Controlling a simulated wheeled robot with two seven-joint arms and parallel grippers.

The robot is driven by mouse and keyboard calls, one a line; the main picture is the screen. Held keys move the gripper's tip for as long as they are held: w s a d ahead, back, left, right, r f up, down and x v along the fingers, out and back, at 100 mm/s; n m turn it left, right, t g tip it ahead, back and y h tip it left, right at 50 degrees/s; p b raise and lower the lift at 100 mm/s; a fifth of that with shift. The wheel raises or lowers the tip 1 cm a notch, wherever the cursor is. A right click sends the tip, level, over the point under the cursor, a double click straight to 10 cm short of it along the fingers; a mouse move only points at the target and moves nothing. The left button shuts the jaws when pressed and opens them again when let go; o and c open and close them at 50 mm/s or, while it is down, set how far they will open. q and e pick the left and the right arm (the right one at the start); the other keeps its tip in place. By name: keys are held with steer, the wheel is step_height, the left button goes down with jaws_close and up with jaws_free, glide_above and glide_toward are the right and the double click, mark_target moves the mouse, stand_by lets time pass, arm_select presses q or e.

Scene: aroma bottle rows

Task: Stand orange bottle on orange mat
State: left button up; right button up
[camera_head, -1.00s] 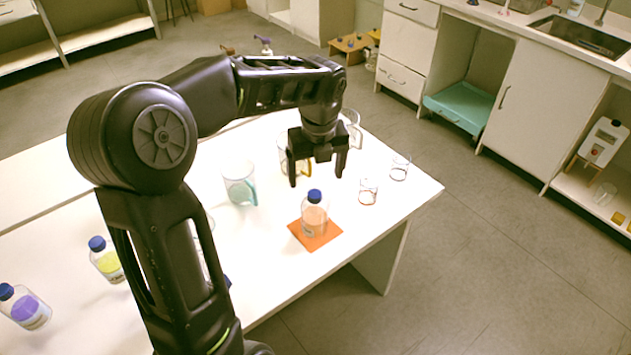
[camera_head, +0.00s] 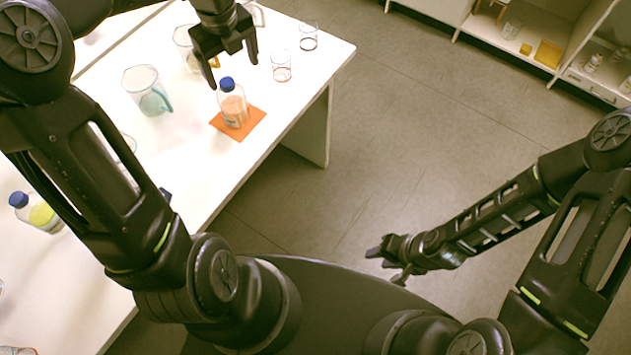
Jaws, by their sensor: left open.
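The orange bottle (camera_head: 233,108), clear with orange liquid and a blue cap, stands upright on the orange mat (camera_head: 252,120) near the front edge of the white table. My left gripper (camera_head: 235,72) is open just above and behind the bottle's cap, and it looks apart from the bottle. My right gripper (camera_head: 388,258) is low over the floor, off the table, with nothing visible in it. Its fingers are small and dark, so their gap is hard to read.
A beaker with a teal handle (camera_head: 147,90) stands left of the mat. Two small glass beakers (camera_head: 281,66) stand right of it. Floor right of the table (camera_head: 316,150) is clear.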

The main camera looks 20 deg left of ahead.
arm_select(q)
steer(key=s+d+f+n+h, duration=0.2)
steer(key=d+f+n, duration=0.3)
steer(key=d+f, duration=0.4)
steer(key=s+d+f+n+h, duration=0.2)
steer(key=d+f+n, duration=0.3)
steer(key=d+f, duration=0.45)
steer(key=s+d+f+n, duration=0.4)
steer(key=s+f+n, duration=0.2)
steer(key=s+n, duration=0.2)
steer(key=s+d+f+n+h, duration=0.1)
steer(key=s+d+f+n, duration=0.3)
steer(key=s+f+n, duration=0.3)
steer(key=shift+s+d+f+n+g, duration=0.2)
steer(key=shift+s+f+n+g, duration=0.1)
steer(key=shift+s+n, duration=0.5)
steer(key=shift+a, duration=0.1)
